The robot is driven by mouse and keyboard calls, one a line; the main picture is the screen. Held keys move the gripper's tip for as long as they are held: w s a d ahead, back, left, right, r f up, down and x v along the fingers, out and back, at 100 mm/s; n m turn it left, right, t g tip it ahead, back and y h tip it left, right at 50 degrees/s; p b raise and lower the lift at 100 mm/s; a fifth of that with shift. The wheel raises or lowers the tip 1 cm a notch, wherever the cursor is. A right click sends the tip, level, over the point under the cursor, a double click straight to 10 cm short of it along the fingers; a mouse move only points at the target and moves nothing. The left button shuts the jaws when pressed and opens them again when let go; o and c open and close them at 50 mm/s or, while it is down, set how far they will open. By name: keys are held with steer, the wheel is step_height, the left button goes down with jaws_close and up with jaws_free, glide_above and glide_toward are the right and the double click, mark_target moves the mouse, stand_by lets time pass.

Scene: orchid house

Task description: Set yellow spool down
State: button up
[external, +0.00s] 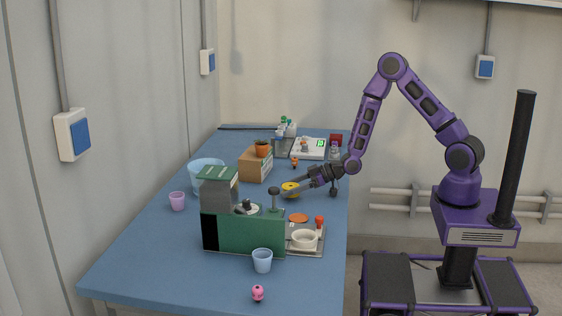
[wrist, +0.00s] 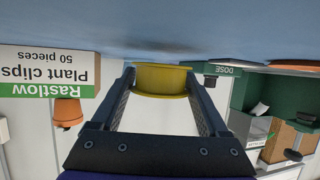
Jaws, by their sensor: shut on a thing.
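The yellow spool (external: 290,187) is over the middle of the blue table, near its right side. My gripper (external: 297,190) reaches in from the right, low over the table, and is shut on the spool. In the wrist view, which is upside down, the yellow spool (wrist: 161,80) sits between the two fingertips of my gripper (wrist: 161,84). The spool is close to the table surface (wrist: 150,25); I cannot tell whether it touches.
A green machine (external: 243,232) stands in front of the spool, with a tray holding a white bowl (external: 303,239) beside it. A cardboard box (external: 255,166) with an orange pot (external: 263,148) on top stands behind left.

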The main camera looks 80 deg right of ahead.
steer(key=o, duration=1.2)
steer(key=shift+r+p, duration=0.45)
steer(key=shift+p, duration=0.15)
steer(key=p+v, duration=0.1)
steer(key=v, duration=1.1)
steer(key=shift+r, duration=0.25)
